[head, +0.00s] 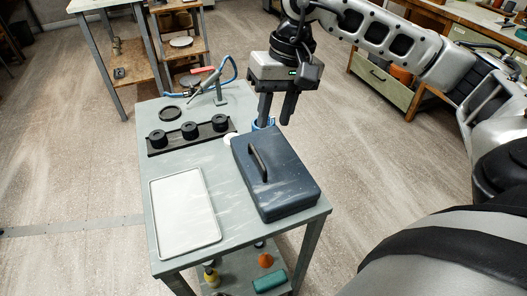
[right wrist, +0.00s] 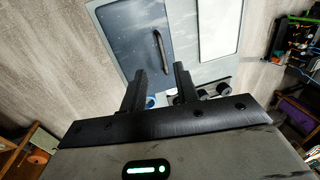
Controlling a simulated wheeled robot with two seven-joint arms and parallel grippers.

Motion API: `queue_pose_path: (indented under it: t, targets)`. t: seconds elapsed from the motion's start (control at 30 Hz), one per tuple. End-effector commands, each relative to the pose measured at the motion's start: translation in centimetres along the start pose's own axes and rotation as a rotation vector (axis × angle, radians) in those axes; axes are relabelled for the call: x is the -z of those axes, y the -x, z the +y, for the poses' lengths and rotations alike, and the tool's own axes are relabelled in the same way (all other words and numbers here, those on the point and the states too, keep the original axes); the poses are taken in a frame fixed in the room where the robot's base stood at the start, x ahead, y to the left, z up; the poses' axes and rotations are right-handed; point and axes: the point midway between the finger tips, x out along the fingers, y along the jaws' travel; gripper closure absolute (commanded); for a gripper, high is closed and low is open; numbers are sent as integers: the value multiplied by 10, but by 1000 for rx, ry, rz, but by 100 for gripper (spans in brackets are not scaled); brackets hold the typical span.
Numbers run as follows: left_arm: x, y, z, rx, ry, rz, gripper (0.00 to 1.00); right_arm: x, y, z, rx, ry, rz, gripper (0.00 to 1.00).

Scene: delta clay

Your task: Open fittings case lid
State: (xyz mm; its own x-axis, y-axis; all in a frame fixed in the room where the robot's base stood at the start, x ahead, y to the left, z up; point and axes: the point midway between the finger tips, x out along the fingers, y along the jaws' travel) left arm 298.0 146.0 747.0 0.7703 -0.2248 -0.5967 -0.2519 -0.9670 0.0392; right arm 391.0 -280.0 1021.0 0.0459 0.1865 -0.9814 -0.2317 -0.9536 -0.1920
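The fittings case (head: 274,172) is a dark blue box with its lid shut, at the right side of the grey table. A black bar handle (head: 258,163) stands on the lid, toward its left. My right gripper (head: 277,123) hangs above the table's far right part, behind the case and apart from it, with its fingers pointing down. In the right wrist view its two fingers are spread with nothing between them, and the case lid (right wrist: 138,40) and handle (right wrist: 161,52) lie beyond the fingertips. My left gripper is not in view.
A white tray (head: 184,212) lies left of the case on the table (head: 232,246). A black rack with round black pieces (head: 189,131) sits behind it. A blue ring-like object (head: 262,124) is behind the case near my right fingers.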

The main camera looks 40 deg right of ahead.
Motion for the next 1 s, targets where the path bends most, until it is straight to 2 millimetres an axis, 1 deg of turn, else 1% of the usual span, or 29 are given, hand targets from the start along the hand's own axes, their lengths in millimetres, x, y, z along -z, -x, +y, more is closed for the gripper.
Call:
queue_pose_path:
  t: [0.03,0.1,0.3,0.4,0.5,0.7,0.93,0.97,1.0]
  targets:
    - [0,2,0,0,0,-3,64,-1,-12,0,-2,-1,-7,69]
    - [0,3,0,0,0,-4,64,-2,-28,0,-1,0,-7,69]
    - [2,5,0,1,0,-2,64,-1,-68,-1,1,-1,-5,69]
    - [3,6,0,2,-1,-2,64,-1,-84,-1,2,0,-4,69]
    - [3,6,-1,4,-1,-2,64,-1,-95,-1,2,-1,-4,69]
    - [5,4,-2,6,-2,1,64,0,-105,-1,3,0,0,69]
    - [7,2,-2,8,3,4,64,0,-105,-1,3,0,0,69]
    - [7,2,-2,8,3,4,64,0,-105,-1,3,-1,0,78]
    - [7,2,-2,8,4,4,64,0,-105,-1,3,-1,0,89]
